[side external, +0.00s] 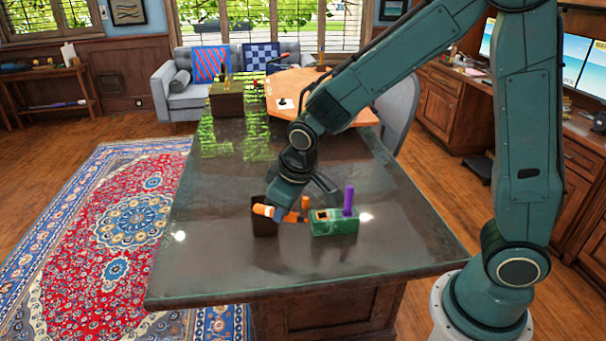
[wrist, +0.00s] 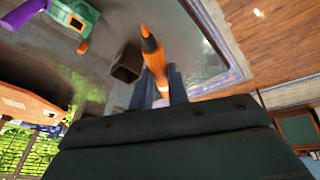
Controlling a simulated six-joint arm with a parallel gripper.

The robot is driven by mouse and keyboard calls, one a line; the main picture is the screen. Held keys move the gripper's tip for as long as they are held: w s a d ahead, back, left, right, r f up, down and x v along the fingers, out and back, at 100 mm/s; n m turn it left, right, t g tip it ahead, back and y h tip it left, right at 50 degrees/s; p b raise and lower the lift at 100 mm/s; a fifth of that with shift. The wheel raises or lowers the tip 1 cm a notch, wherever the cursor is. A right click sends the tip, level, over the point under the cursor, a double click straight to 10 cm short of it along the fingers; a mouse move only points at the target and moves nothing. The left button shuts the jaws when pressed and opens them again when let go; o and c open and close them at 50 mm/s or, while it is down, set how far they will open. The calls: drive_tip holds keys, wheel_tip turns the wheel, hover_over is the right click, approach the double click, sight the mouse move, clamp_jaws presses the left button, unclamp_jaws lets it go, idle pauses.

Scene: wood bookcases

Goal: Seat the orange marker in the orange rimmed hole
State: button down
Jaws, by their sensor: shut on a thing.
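In the wrist view the marker (wrist: 154,58) sticks out from between the fingers of my gripper (wrist: 161,88), tip away from me. The orange rimmed hole (side external: 322,215) is in the left part of the block's top and looks empty; it also shows in the wrist view (wrist: 77,22). The marker appears above the table and apart from the block.
A purple marker (side external: 348,201) stands upright in the block's right part. An open brown holder (side external: 264,227) stands left of the block, close to my gripper. A small orange object (wrist: 82,47) is beside the block. The table front (side external: 290,275) is clear.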

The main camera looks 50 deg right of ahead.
drive_tip(key=w+d+n+g, duration=0.3)
drive_tip(key=d+n, duration=0.1)
drive_tip(key=d, duration=0.2)
wheel_tip(320, 180, up, 5)
drive_tip(key=n+h, duration=1.2)
drive_tip(key=h, duration=0.1)
hover_over(318, 220)
drive_tip(key=shift+g, duration=0.3)
drive_tip(key=shift+f, duration=0.1)
wheel_tip(318, 220, down, 16)
drive_tip(key=shift+f, duration=0.1)
drive_tip(key=shift+f, duration=1.8)
drive_tip(key=shift+f, duration=0.1)
